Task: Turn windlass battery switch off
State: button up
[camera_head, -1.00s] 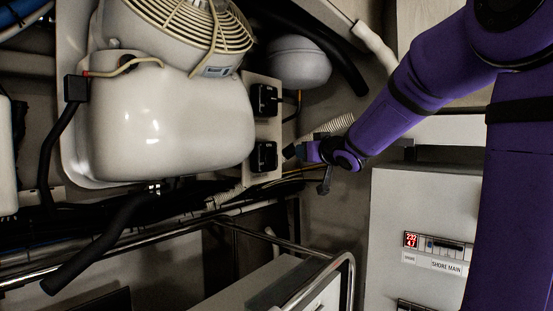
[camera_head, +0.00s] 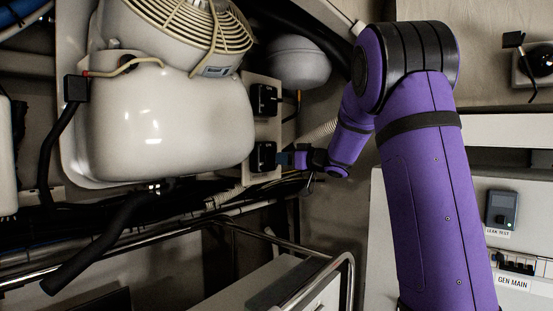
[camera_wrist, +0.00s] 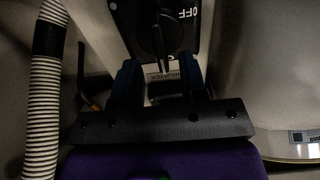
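The lower black rotary switch (camera_head: 263,157) sits on a pale panel right of the white tank. In the wrist view its dark knob (camera_wrist: 160,38) has a handle standing roughly upright in the picture, with an upside-down OFF mark to its upper right. An upside-down label, apparently reading WINDLASS (camera_wrist: 163,75), lies below it. My gripper (camera_head: 284,159) is at the right side of this switch in the head view. In the wrist view my gripper (camera_wrist: 160,72) is open, its fingers left and right of the label, near the knob's lower end. Contact with the knob cannot be told.
A second, similar black switch (camera_head: 264,100) is just above on the same panel. The white tank (camera_head: 165,130) is close on the left. A ribbed hose (camera_wrist: 45,90) runs beside my gripper. A metal rail (camera_head: 345,285) and pale cabinet (camera_head: 385,230) are lower right.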

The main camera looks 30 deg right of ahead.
jog(key=shift+x, duration=2.05)
grip_shut()
